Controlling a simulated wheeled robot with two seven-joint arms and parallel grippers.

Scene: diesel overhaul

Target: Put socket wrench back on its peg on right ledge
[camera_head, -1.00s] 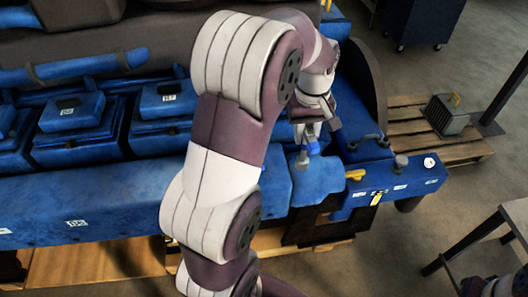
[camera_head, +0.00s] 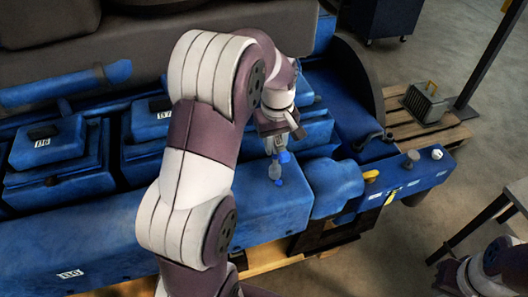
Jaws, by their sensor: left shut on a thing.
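My left gripper (camera_head: 275,152) is above the blue engine block, left of the right ledge. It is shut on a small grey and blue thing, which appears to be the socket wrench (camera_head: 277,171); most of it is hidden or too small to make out. The right ledge (camera_head: 420,178) is the blue shelf at the engine's right end. A grey knob-like post (camera_head: 411,158) and a white-topped one (camera_head: 437,153) stand on it. I cannot tell which is the wrench's peg. Part of my right arm shows at the lower right, but its gripper is out of view.
A yellow handle-like part (camera_head: 371,175) sits at the ledge's left end. A black curved handle (camera_head: 368,142) is behind it. A wooden pallet (camera_head: 455,138) with a grey case (camera_head: 426,103) lies beyond. A grey table (camera_head: 490,212) stands at the right over open floor.

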